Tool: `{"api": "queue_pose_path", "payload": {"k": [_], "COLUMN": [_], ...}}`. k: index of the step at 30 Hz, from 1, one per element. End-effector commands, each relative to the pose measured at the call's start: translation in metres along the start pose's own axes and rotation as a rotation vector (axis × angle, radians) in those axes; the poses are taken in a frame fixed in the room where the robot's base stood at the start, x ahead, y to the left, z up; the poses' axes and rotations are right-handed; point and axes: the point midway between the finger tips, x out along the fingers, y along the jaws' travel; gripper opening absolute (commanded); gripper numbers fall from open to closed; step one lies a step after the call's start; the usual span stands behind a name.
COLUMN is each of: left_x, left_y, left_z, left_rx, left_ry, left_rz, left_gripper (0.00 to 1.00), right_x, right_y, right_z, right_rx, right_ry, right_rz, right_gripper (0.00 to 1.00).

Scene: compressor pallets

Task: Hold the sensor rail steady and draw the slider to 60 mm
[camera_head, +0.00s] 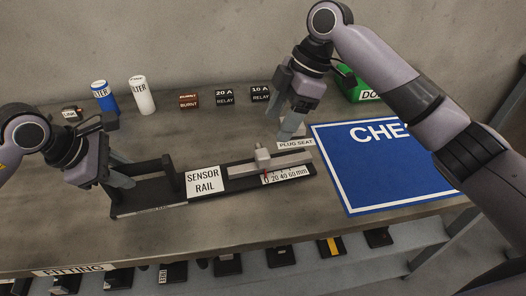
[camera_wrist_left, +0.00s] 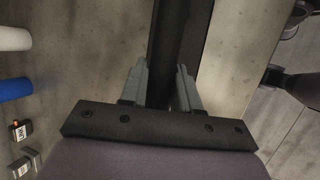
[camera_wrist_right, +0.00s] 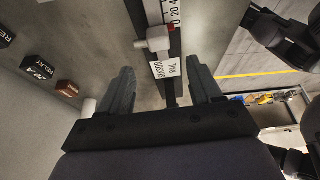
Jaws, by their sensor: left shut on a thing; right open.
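The black sensor rail (camera_head: 175,212) lies on the bench, its "SENSOR RAIL" label (camera_head: 205,181) near its middle. Its light slider (camera_head: 262,157) with an upright knob sits on the right part; the red pointer (camera_head: 266,175) is near the 0 end of the mm scale (camera_head: 287,174). The slider also shows in the right wrist view (camera_wrist_right: 154,43). My left gripper (camera_head: 125,175) is shut on the black handle bar at the rail's left end; the bar (camera_wrist_left: 168,55) runs between its fingers. My right gripper (camera_head: 293,130) is open and empty, above and behind the slider.
A blue "CHE..." mat (camera_head: 385,180) lies right of the rail, and a green bin (camera_head: 352,84) stands behind. A white cylinder (camera_head: 142,96), a blue cylinder (camera_head: 104,97) and relay blocks (camera_head: 224,98) line the back. A lower shelf (camera_head: 290,262) with dark parts is in front.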

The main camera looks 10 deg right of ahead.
Motion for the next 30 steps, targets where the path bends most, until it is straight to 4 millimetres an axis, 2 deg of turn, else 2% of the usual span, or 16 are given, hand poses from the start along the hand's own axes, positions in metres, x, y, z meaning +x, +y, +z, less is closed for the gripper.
{"api": "queue_pose_path", "payload": {"k": [1, 6, 12, 18, 27, 29, 30], "left_x": [0.006, 0.006, 0.006, 0.006, 0.006, 0.006, 0.006], "left_y": [-0.006, -0.006, -0.006, -0.005, -0.005, -0.005, -0.005], "left_z": [-0.003, -0.003, -0.003, -0.003, -0.003, -0.003, -0.003], "left_rx": [-0.003, -0.003, -0.003, -0.003, -0.003, -0.003, -0.003], "left_ry": [0.009, 0.009, 0.009, 0.009, 0.009, 0.009, 0.009], "left_rz": [-0.019, -0.019, -0.019, -0.019, -0.019, -0.019, -0.019], "left_gripper": [0.0, 0.0, 0.0, 0.0, 0.0, 0.0, 0.0], "right_x": [0.012, 0.047, 0.081, 0.097, 0.099, 0.099, 0.099], "right_y": [-0.001, 0.0, 0.0, 0.0, 0.001, 0.001, 0.001], "right_z": [0.001, 0.001, 0.001, 0.001, 0.001, 0.001, 0.001], "right_rx": [0.0, 0.003, 0.003, 0.002, 0.003, 0.003, 0.003], "right_ry": [-0.001, 0.0, 0.0, 0.001, 0.0, 0.0, 0.001], "right_rz": [-0.004, -0.003, -0.001, 0.001, 0.002, 0.002, 0.002], "right_gripper": [0.64, 0.64, 0.64, 0.64, 0.64, 0.48, 0.35]}}
